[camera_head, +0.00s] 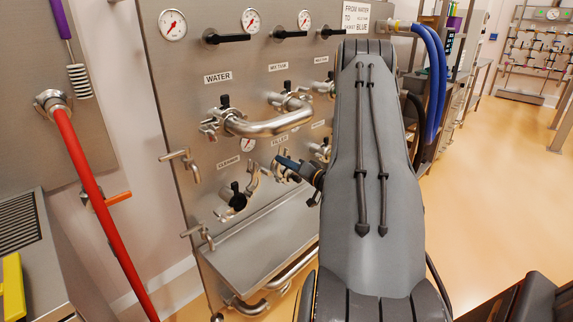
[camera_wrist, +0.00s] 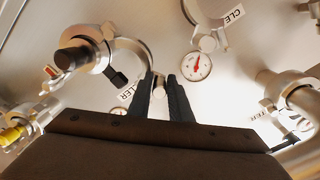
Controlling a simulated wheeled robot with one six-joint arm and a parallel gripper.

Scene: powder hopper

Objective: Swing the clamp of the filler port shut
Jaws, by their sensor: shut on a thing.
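My gripper (camera_wrist: 160,78) is shut, its two black fingers on either side of a small silvery part at the free end of the filler port's clamp (camera_wrist: 140,48). The clamp's curved half stands out from the filler port (camera_wrist: 88,52), open on the side facing my fingers. The port carries a dark round stub. In the head view my gripper (camera_head: 285,163) is at the panel below the FILLER label (camera_head: 279,141). My arm hides part of the area to the right, and the fingers partly cover the FILLER label in the wrist view.
A pressure gauge (camera_wrist: 196,66) sits beside the fingers. The cleaning port (camera_head: 237,198) with an open clamp half (camera_head: 252,179) is to the left. A bent steel pipe (camera_head: 270,124) juts out above. A red hose (camera_head: 95,200) hangs at the left.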

